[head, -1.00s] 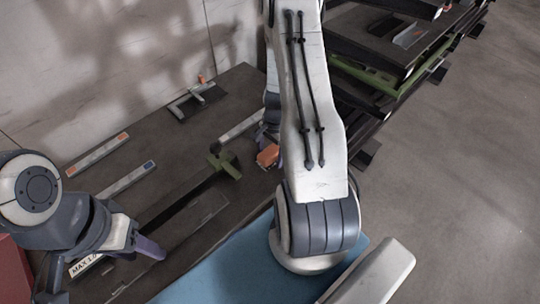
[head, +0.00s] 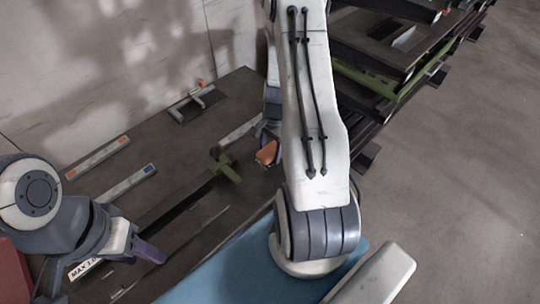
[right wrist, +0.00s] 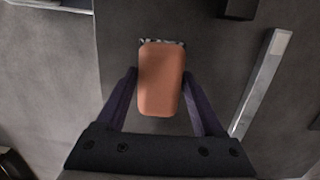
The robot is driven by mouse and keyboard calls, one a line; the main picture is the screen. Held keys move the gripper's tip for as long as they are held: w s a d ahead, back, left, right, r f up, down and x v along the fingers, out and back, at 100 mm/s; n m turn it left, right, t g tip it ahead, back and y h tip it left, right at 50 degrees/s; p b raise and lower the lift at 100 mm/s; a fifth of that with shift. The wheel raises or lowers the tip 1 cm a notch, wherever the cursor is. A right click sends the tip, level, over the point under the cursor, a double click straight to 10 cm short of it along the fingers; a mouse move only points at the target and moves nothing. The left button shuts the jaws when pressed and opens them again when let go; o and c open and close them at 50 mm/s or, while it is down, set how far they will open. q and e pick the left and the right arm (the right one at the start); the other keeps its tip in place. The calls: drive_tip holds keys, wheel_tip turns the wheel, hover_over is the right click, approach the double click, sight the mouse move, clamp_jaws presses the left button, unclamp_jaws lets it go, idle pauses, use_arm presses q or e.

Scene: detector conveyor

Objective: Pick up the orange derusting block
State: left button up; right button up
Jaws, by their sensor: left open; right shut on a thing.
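The orange derusting block (head: 266,152) is in the head view, left of my right arm and partly hidden by the gripper. It appears tilted there. In the right wrist view the orange block (right wrist: 161,80) lies lengthwise between the two purple fingers. My right gripper (right wrist: 160,88) is shut on it. My left gripper (head: 135,268) is open and empty at the lower left of the head view, over the near part of the dark table, apart from the block.
The dark table (head: 175,155) carries grey bars with orange (head: 98,158) and blue (head: 130,182) ends, an olive-green tool (head: 225,165) beside the block, and a small frame (head: 197,103) at the back. A rack (head: 400,60) stands right. Open floor lies beyond.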

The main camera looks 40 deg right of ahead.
drive_tip(key=s+d+r+b, duration=0.2)
drive_tip(key=s+d+r, duration=0.6)
drive_tip(key=shift+d+r, duration=0.15)
drive_tip(key=shift+r, duration=0.05)
drive_tip(key=shift+s, duration=0.1)
